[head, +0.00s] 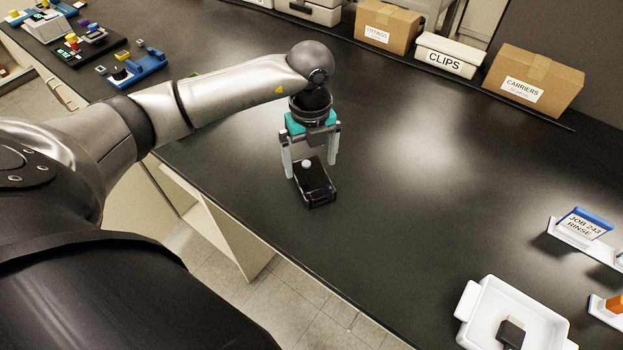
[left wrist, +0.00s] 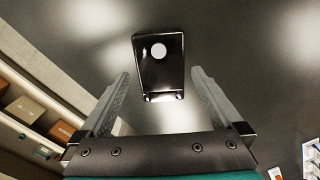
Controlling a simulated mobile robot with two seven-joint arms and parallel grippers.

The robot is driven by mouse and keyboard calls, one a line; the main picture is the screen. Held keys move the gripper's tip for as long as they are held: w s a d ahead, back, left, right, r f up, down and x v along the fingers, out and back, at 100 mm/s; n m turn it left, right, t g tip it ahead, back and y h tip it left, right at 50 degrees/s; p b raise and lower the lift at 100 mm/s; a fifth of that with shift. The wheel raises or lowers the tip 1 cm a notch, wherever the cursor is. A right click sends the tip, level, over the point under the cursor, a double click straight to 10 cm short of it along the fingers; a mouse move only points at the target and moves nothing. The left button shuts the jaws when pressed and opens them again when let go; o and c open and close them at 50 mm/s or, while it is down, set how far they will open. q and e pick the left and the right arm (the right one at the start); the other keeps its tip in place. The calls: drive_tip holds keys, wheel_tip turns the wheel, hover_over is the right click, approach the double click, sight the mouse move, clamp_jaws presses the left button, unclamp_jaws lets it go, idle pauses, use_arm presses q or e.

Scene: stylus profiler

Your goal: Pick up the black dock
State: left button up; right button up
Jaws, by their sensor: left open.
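The black dock (head: 317,188) lies on the dark bench top near its front edge. It is a small glossy black block with a white round spot on top. My left gripper (head: 311,166) is open above the dock, its two fingers pointing down and spread wide. In the left wrist view the dock (left wrist: 160,68) shows beyond the open fingertips of my left gripper (left wrist: 160,83), roughly centred between them. The fingers appear clear of the dock. My right gripper is not in view.
Cardboard boxes (head: 530,80) and a white CLIPS box (head: 449,56) stand along the back. A white tray (head: 480,318) holding a dark block is at the lower right, near a JOB 243 RINSE sign (head: 584,225). Coloured parts sit at the far left. The bench around the dock is clear.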

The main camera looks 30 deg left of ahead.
sight(312, 175)
use_arm(q)
wheel_tip(312, 175, down, 5)
drive_tip(key=shift+s+d+f, duration=0.1)
drive_tip(key=shift+d, duration=0.05)
drive_tip(key=shift+c, duration=0.2)
drive_tip(key=c, duration=1.2)
